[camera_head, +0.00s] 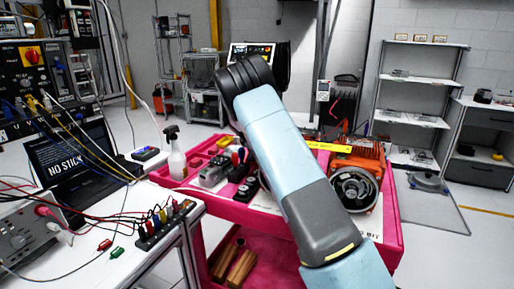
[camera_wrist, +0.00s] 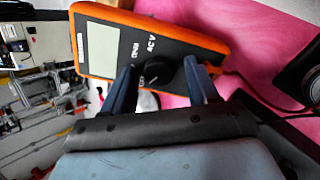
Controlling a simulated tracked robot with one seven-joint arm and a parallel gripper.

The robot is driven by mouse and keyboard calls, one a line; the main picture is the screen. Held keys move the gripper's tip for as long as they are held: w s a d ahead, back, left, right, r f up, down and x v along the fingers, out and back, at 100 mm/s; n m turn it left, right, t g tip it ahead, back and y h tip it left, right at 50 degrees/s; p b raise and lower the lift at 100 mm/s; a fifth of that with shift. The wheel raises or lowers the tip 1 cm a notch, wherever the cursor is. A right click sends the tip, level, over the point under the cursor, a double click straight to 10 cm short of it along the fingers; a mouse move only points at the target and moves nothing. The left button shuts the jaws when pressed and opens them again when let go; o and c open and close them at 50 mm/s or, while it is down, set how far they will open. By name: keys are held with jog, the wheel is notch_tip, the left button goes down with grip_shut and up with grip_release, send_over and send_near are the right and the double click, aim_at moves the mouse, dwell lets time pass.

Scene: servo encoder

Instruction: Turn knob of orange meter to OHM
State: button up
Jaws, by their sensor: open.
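The orange meter (camera_wrist: 187,45) has an orange rim, a black face and a grey screen (camera_wrist: 102,45). It shows in the wrist view, turned sideways on a pink surface. Its round black knob (camera_wrist: 153,72) is at the middle of the face, partly in shadow. My gripper (camera_wrist: 160,68) is open, with one dark blue finger on each side of the knob. I cannot tell whether the fingers touch it. Text shows beside the knob, but the knob's setting and the OHM mark are not readable. I cannot make out the meter in the head view, where my arm blocks much of the cart.
The pink cart (camera_head: 225,207) carries tools, an orange and black round device (camera_head: 355,186) and a spray bottle (camera_head: 177,160). A bench with cables and a laptop (camera_head: 65,165) stands at left. Shelves (camera_head: 415,85) stand at right. A dark lead (camera_wrist: 262,97) runs from the meter.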

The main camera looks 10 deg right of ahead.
jog(key=c, duration=1)
jog(key=shift+f+m, duration=0.1)
jog(key=shift+m, duration=0.7)
jog(key=shift+c, duration=0.2)
jog(key=o, duration=1)
jog(key=shift+o, duration=0.2)
jog(key=v, duration=1.3)
jog(key=shift+s+a+r, duration=0.2)
jog(key=shift+r, duration=0.05)
